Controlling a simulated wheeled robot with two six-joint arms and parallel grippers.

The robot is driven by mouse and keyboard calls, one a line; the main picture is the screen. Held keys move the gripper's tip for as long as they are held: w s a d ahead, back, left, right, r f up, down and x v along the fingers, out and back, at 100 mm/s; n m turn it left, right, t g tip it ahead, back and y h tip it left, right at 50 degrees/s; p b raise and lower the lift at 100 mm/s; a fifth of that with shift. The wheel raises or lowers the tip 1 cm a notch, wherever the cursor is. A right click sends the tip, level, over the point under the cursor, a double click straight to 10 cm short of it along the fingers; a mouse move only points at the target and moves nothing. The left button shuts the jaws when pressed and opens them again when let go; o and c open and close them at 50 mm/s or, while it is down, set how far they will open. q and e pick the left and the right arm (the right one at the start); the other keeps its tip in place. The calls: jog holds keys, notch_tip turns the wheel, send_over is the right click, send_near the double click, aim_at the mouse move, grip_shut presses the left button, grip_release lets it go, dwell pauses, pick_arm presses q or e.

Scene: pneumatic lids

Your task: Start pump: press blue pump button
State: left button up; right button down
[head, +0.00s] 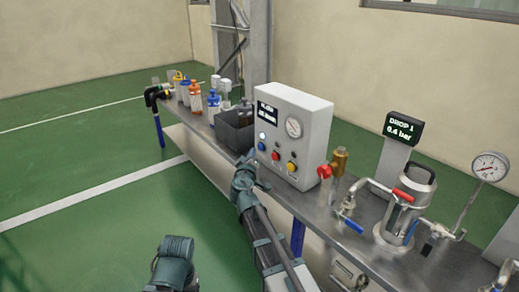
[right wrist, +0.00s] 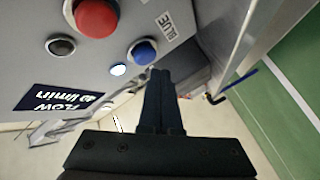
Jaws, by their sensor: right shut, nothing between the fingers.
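The blue pump button (head: 262,146) is on the front of a white control box (head: 307,110) standing on the bench. It shows large in the right wrist view (right wrist: 142,52), with a "BLUE" label (right wrist: 166,22) near it. My right gripper (head: 251,157) is in front of the box, close to the blue button. In the right wrist view its black fingers (right wrist: 160,73) are together and empty, with their tips just beside the blue button. I cannot tell whether they touch it.
A red button (head: 276,155) and a yellow button (head: 291,166) sit beside the blue one. A lit white lamp (right wrist: 118,70) and a flow display (right wrist: 62,97) are close by. A dark bin (head: 233,130) stands left of the box; a brass valve (head: 339,161) stands right.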

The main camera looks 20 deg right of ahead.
jog(key=shift+s+a, duration=0.2)
jog(key=shift+a, duration=0.45)
jog(key=shift+s+a, duration=0.25)
jog(key=shift+a, duration=0.35)
jog(key=shift+s+a, duration=0.2)
jog(key=shift+a, duration=0.45)
jog(key=s+a+f+g+y+p, duration=0.25)
jog(key=s+a+g+p, duration=0.2)
jog(key=s, duration=0.65)
jog(key=s+a+f+m+g+y+p, duration=0.1)
jog(key=s+a+f+g+p, duration=0.35)
jog(key=s, duration=0.75)
jog(key=s+a+f+g+y+p, duration=0.25)
jog(key=s+a+g, duration=0.35)
jog(key=s, duration=0.5)
notch_tip(320, 180, up, 37)
jog(key=g+p, duration=0.1)
jog(key=p, duration=3.5)
jog(key=shift+d+r+p, duration=0.2)
jog(key=shift+d+p, duration=0.05)
jog(key=shift+p, duration=0.05)
